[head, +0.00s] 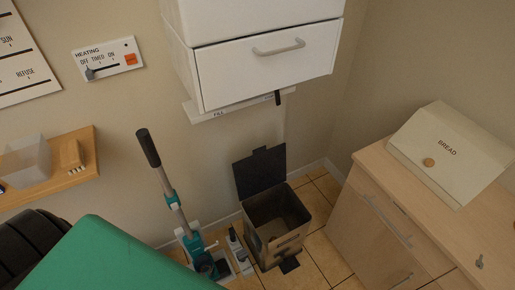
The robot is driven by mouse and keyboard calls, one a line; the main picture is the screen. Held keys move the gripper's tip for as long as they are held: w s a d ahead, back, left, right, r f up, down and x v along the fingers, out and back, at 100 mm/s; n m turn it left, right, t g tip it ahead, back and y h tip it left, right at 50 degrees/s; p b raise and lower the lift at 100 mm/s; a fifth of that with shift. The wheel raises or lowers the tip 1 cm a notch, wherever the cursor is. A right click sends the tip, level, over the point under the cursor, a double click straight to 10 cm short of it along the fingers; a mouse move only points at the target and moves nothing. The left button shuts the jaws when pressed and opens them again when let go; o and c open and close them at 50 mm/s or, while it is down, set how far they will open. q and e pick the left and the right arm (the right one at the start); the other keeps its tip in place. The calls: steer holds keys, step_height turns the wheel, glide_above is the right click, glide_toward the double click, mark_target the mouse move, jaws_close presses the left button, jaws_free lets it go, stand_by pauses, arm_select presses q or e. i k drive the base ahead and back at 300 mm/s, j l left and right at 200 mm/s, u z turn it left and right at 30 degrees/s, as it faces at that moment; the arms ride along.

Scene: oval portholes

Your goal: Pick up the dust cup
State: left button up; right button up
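A stick vacuum with a dark handle (148,148) and a teal body (190,240) stands upright against the back wall. A dark, rounded cup-like part (206,266) sits low on its front; it looks like the dust cup, but it is small and I cannot tell how it is attached. Neither of my grippers shows in the head view, so nothing is seen touching the vacuum or its cup.
A dark bin (277,222) with its lid raised stands right of the vacuum. A white drawer unit (265,65) hangs above. A wooden cabinet (375,220) carrying a bread box (450,150) stands at right. A shelf (75,175) holds a translucent container (27,165) and a brush (71,154).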

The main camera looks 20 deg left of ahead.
mark_target(203, 265)
steer(key=k+u, duration=0.6)
steer(key=u, duration=0.25)
steer(key=k+j+u, duration=0.1)
steer(key=k+u, duration=0.3)
steer(key=i, duration=0.1)
